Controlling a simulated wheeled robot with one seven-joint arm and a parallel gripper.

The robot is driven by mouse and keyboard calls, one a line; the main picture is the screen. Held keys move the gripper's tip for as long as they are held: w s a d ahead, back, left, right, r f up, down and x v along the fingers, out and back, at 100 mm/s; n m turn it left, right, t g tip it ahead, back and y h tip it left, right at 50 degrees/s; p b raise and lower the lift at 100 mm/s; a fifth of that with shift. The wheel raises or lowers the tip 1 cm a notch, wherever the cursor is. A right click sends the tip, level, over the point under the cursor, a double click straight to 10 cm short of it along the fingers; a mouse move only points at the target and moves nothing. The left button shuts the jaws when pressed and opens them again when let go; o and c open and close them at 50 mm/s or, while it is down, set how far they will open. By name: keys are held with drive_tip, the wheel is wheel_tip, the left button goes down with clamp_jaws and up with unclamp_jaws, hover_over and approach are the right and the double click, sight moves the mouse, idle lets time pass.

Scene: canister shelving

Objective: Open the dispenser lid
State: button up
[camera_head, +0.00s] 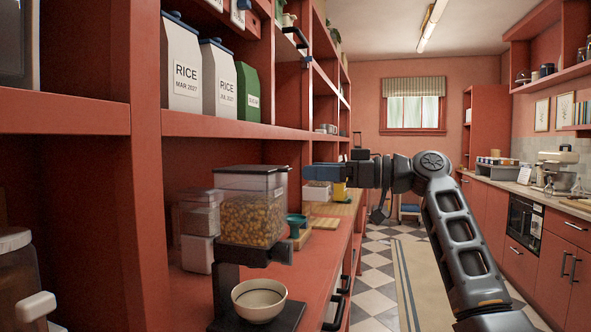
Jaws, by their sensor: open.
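The dispenser (252,212) stands on the red counter at the left, a clear box filled with orange-brown pieces. Its dark, flat lid (250,171) lies on top and looks closed. A dark spout and stand are below the box. My gripper (312,177) reaches in from the right, with blue fingertips pointing left at about lid height. It appears just right of the dispenser, apart from the lid in the picture; the depth between them is hard to judge. The gripper is open and empty, seen side-on.
A cream bowl (260,299) sits under the spout. Clear and white canisters (198,228) stand left of the dispenser. A shelf (230,127) with rice packages (181,78) hangs above. A jar (17,275) is at near left. The tiled aisle at right is open.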

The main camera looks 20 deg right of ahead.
sight(290, 170)
drive_tip(key=shift+p+x, duration=0.45)
drive_tip(key=shift+x, duration=2.1)
drive_tip(key=shift+c, duration=0.5)
clamp_jaws()
